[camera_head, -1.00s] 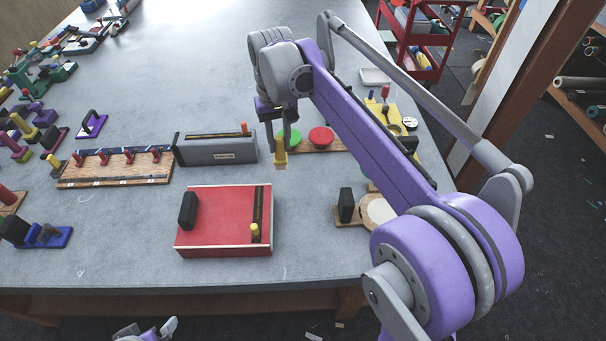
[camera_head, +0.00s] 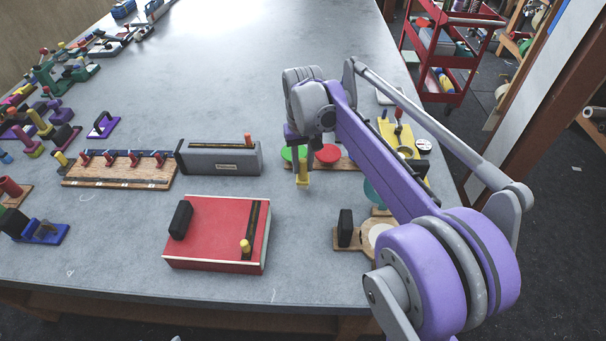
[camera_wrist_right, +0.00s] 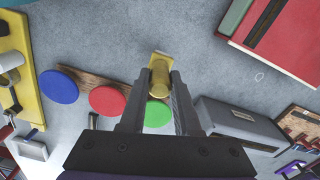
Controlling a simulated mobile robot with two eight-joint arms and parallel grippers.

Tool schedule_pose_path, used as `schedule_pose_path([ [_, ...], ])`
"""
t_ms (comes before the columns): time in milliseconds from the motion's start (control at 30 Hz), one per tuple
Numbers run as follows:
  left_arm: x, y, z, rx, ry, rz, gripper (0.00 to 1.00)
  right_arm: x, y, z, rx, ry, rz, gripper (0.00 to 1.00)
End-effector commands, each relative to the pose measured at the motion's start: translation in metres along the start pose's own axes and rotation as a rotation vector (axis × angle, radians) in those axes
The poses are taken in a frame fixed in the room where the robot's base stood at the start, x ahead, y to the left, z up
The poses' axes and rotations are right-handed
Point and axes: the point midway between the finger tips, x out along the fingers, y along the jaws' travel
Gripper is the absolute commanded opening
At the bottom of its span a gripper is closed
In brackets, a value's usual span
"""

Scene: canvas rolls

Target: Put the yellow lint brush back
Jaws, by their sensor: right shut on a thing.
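The yellow lint brush (camera_head: 303,176) is between the fingers of my right gripper (camera_head: 302,166), just in front of the board with coloured discs. In the right wrist view the brush (camera_wrist_right: 160,76) shows as a yellow block with a rounded handle, gripped between the two grey fingertips (camera_wrist_right: 161,84). My right gripper is shut on it. The brush appears held above the grey table; its exact height is hard to tell. My left gripper is not in view.
A board with green (camera_head: 289,153) and red discs (camera_head: 327,153) is close behind the brush. A grey box (camera_head: 220,158) and red box (camera_head: 215,232) stand left. A yellow tray (camera_head: 391,130) and wooden piece (camera_head: 352,238) are right. Bare table lies between the red box and wooden piece.

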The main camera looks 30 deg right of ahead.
Motion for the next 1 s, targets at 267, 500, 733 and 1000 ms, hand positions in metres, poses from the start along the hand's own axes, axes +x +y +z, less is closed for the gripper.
schedule_pose_path([
  [267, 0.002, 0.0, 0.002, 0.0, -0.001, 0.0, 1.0, 0.034, 0.0, 0.0, 0.0, 0.0, 0.0, 0.0],
  [500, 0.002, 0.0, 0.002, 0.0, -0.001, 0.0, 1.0, 0.035, 0.0, 0.0, 0.0, 0.0, 0.0, 0.0],
  [733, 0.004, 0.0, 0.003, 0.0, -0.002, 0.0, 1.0, 0.038, 0.0, 0.0, 0.0, 0.0, 0.0, 0.45],
  [1000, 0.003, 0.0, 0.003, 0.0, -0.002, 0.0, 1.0, 0.038, 0.0, 0.0, 0.0, 0.0, 0.0, 0.61],
])
